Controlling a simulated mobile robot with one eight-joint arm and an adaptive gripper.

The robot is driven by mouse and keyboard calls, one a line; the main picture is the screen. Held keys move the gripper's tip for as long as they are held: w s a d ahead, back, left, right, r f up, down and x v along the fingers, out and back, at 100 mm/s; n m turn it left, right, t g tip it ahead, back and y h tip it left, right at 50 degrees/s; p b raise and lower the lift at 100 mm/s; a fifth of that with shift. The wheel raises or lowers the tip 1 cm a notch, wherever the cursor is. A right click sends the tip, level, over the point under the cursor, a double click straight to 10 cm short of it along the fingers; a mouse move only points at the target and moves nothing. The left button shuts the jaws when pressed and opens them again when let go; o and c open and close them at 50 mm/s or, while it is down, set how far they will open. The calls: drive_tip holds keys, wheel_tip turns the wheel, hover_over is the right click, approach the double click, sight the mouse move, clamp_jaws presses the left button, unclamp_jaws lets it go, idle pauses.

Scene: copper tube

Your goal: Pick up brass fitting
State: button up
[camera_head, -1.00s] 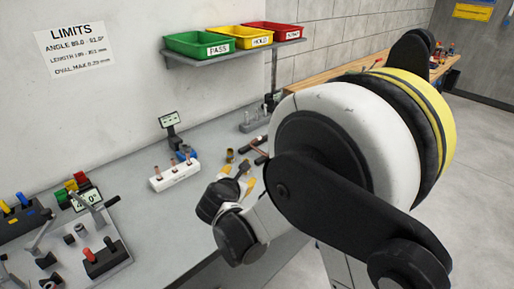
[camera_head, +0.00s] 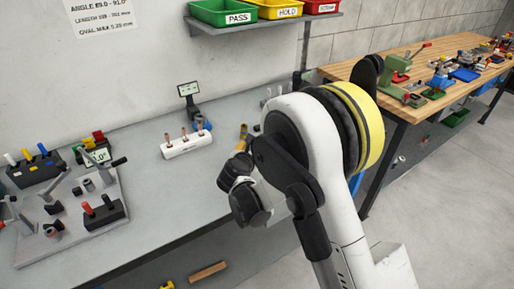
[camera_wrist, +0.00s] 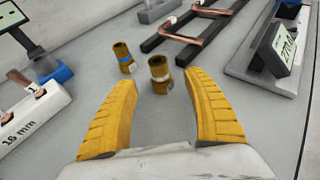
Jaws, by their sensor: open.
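Two upright brass fittings stand on the grey bench in the wrist view. The nearer brass fitting (camera_wrist: 159,72) has a pale band and a small tag near its base. The farther brass fitting (camera_wrist: 124,52) has a blue band and stands to its left. My gripper (camera_wrist: 160,78) is open, with its yellow fingers on either side of the line to the nearer fitting. That fitting appears just beyond the fingertips; I cannot tell the exact gap. In the head view one fitting (camera_head: 243,131) shows beside my wrist, which hides most of the gripper.
A white 16 mm block (camera_wrist: 30,115) holding copper pieces is at left. A dark rack with copper tubes (camera_wrist: 190,38) lies behind the fittings. A grey device with a display (camera_wrist: 265,70) is at right. Green, yellow and red bins sit on a wall shelf (camera_head: 262,28).

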drive_tip(key=b+x, duration=0.1)
drive_tip(key=x, duration=0.2)
drive_tip(key=shift+w+d+f, duration=0.1)
drive_tip(key=shift+w+f, duration=0.1)
drive_tip(key=shift+w, duration=0.15)
drive_tip(key=shift+r, duration=0.1)
clamp_jaws()
